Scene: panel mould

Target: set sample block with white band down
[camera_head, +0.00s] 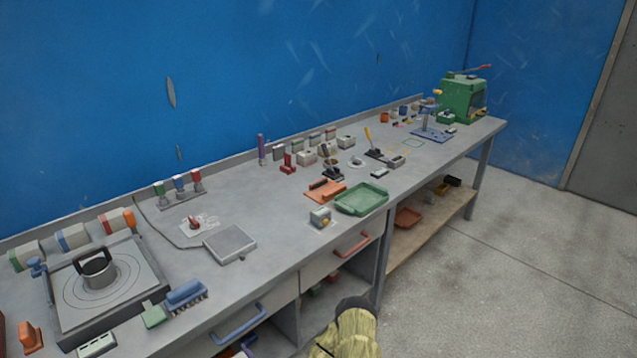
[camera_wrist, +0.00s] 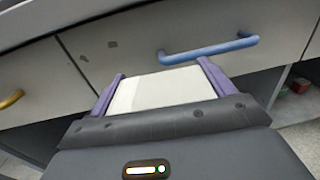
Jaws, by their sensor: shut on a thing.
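In the wrist view, my gripper (camera_wrist: 161,78) has two purple fingers shut on a pale block (camera_wrist: 165,88), one finger on each side. The block is off-white, with a whiter strip towards its left end, which looks like the white band. It is held in front of the grey drawer fronts, clear of the bench top. The block's underside and far side are hidden. In the head view, a yellowish covered part of my arm shows at the bottom edge, and neither the fingers nor the held block can be made out.
The grey bench (camera_head: 270,212) runs along a blue wall. Blocks with green (camera_head: 27,256), blue (camera_head: 73,237) and red bands (camera_head: 112,221) stand at its back left. A turntable-like plate (camera_head: 130,268), flat scale (camera_head: 230,243) and green tray (camera_head: 376,207) occupy the top. A blue drawer handle (camera_wrist: 208,50) juts out.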

